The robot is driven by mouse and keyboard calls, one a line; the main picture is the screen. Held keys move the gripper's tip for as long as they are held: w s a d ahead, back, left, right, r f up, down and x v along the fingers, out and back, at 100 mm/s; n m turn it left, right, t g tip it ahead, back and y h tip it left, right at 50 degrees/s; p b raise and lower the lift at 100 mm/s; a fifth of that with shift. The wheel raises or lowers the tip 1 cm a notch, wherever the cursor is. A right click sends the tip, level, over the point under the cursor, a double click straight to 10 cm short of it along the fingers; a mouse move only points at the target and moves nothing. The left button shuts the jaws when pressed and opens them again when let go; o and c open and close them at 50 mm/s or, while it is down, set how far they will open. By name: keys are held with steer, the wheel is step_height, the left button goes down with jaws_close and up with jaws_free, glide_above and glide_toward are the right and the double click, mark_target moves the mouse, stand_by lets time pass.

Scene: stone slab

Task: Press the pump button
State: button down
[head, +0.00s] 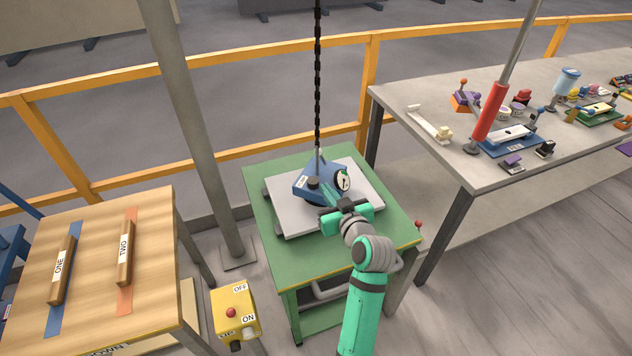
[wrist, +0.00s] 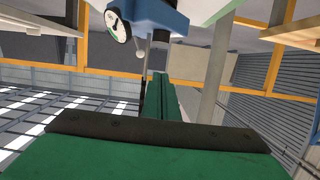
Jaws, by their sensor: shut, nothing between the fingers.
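A blue vacuum lifter (head: 315,180) with a round white gauge (head: 343,181) and a black knob (head: 313,183) on top sits on a grey stone slab (head: 285,217). I cannot tell whether this knob is the pump button. My gripper (head: 342,207) is shut and empty at the lifter's near side, just below the gauge in the head view; contact is unclear. In the wrist view, my shut green fingers (wrist: 160,95) point toward the blue lifter (wrist: 158,14) and its gauge (wrist: 117,24).
The slab lies on a green table (head: 265,215). A black chain (head: 317,80) hangs to the lifter. A yellow control box (head: 234,312) with a red button stands front left, beside a wooden table (head: 90,260). A cluttered grey bench (head: 420,95) is at right.

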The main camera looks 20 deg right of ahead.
steer(key=shift+w+d+r, duration=0.2)
steer(key=shift+d+r, duration=0.05)
steer(key=shift+r, duration=0.25)
glide_above(316, 192)
steer(key=shift+s+f, duration=0.25)
steer(key=shift+f, duration=0.9)
steer(key=f, duration=0.1)
steer(key=w+f, duration=0.1)
steer(key=f, duration=0.1)
steer(key=shift+s+f, duration=0.25)
steer(key=shift+f, duration=0.35)
steer(key=shift+f, duration=0.1)
